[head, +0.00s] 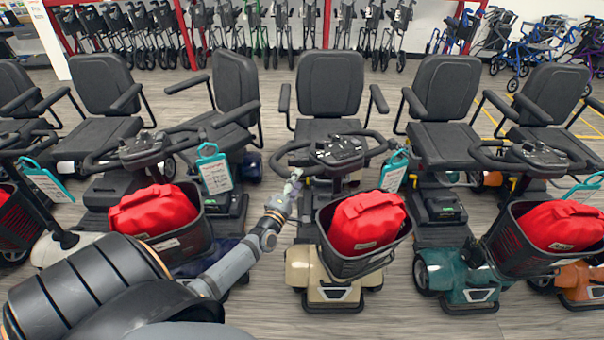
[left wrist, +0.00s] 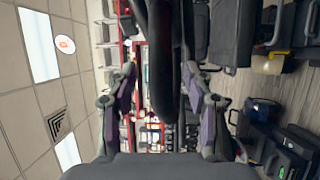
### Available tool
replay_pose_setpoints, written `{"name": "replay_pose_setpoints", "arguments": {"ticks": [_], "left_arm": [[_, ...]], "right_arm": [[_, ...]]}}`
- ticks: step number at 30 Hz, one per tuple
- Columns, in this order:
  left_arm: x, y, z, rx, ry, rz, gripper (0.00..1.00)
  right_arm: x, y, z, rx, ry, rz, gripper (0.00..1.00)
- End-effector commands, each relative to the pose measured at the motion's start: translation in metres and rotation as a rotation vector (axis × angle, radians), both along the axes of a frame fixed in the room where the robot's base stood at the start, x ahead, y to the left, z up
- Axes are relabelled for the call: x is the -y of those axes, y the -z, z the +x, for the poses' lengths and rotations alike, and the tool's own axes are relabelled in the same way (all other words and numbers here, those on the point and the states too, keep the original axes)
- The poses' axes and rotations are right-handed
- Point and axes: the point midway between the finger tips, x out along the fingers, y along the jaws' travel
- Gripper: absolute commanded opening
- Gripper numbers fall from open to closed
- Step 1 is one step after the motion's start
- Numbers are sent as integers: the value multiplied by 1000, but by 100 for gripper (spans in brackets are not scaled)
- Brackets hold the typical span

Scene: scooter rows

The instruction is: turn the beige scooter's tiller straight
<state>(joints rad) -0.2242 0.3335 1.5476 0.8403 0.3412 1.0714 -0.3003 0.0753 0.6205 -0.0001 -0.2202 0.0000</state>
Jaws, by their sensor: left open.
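The beige scooter (head: 325,292) stands in the middle of the head view, facing me. Its black tiller head (head: 338,151) with a loop handlebar is turned a little, and its basket (head: 358,264) sits off to the right of the beige body's middle. My left gripper (head: 295,176) is at the left end of that handlebar. In the left wrist view the open left gripper (left wrist: 163,92) has a dark bar (left wrist: 161,50) between its fingers, apparently the handlebar; I cannot tell whether they touch. My right gripper is not in view.
A teal scooter (head: 463,284) stands close on the right, and a dark scooter with a red bag (head: 153,210) close on the left. A red bag (head: 366,222) fills the beige scooter's basket. Tags hang from several tillers. Folded rollators (head: 270,30) line the back.

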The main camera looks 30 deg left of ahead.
Motion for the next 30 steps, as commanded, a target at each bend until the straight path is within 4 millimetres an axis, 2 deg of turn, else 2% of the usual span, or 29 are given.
{"name": "replay_pose_setpoints", "arguments": {"ticks": [3, 6, 10, 18, 27, 29, 30], "left_arm": [[-4, -1, 23, 2, -1, 1, 51], [-6, -1, 36, 1, 0, 1, 51], [-8, -2, 44, 0, 0, 2, 51], [-8, -1, 45, -2, 0, 2, 50], [-8, -1, 45, -2, 0, 2, 9], [-8, -1, 45, -2, 0, 2, 1], [-8, -1, 45, -2, 0, 2, 0]], "right_arm": [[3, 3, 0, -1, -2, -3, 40], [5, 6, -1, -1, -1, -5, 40], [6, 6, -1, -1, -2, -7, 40], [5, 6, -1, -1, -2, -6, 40], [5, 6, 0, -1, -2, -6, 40], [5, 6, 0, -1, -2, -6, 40], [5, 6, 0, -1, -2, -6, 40]]}}
